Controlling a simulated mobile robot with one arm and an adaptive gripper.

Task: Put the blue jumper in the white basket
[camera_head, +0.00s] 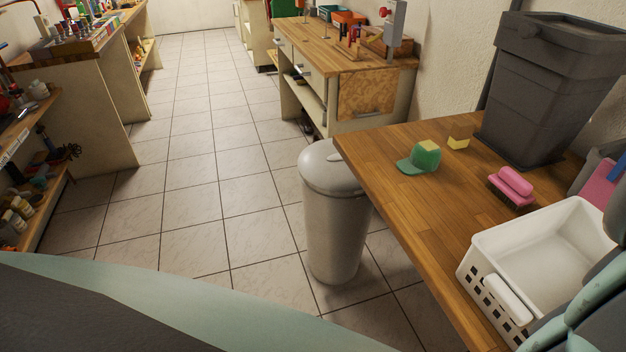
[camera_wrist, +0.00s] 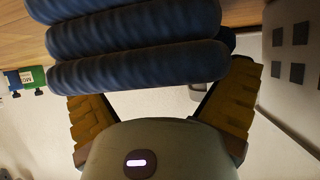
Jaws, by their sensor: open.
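The white basket (camera_head: 545,246) stands on the wooden worktop at the right of the head view. It has square holes in its side, and the part of its inside that I see is empty. Its holed wall also shows at the right of the wrist view (camera_wrist: 294,62). The blue jumper (camera_wrist: 140,45) lies in thick, ribbed folds across the top of the wrist view, at the edge of a wooden surface. I cannot make it out in the head view. My gripper (camera_wrist: 160,88) is open, its orange-padded fingers spread to either side below the jumper's folds. The fingertips are partly hidden.
The tiled aisle (camera_head: 190,140) is clear.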

